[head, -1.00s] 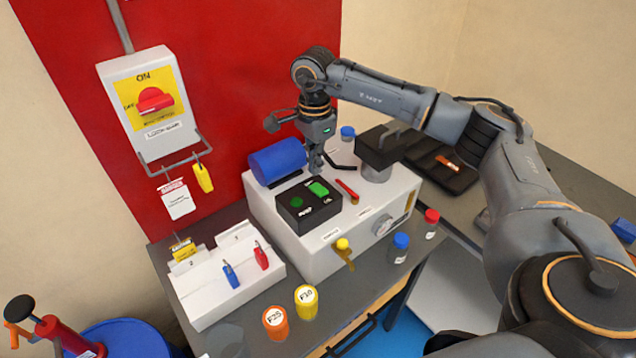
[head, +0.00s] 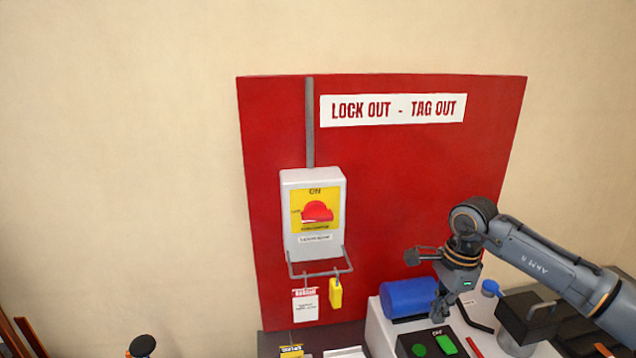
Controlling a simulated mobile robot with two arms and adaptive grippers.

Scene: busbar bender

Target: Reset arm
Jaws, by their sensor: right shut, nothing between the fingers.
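My right arm comes in from the right in the head view. Its gripper (head: 441,311) points down over the busbar bender (head: 380,335), just above the black control box (head: 408,342) with its green buttons. The fingers are together with nothing between them. A blue cylinder (head: 408,298) lies on the bender just left of the gripper. The bender's lower part is cut off by the bottom edge of the picture. My left gripper is not in view.
A red lockout board (head: 400,180) stands at the wall behind the bender. On it is a grey switch box (head: 314,245) with a red knob (head: 317,212); a yellow padlock (head: 335,293) and a white tag (head: 305,306) hang below. A blue cap (head: 490,288) and a black block (head: 527,316) are close right of the gripper.

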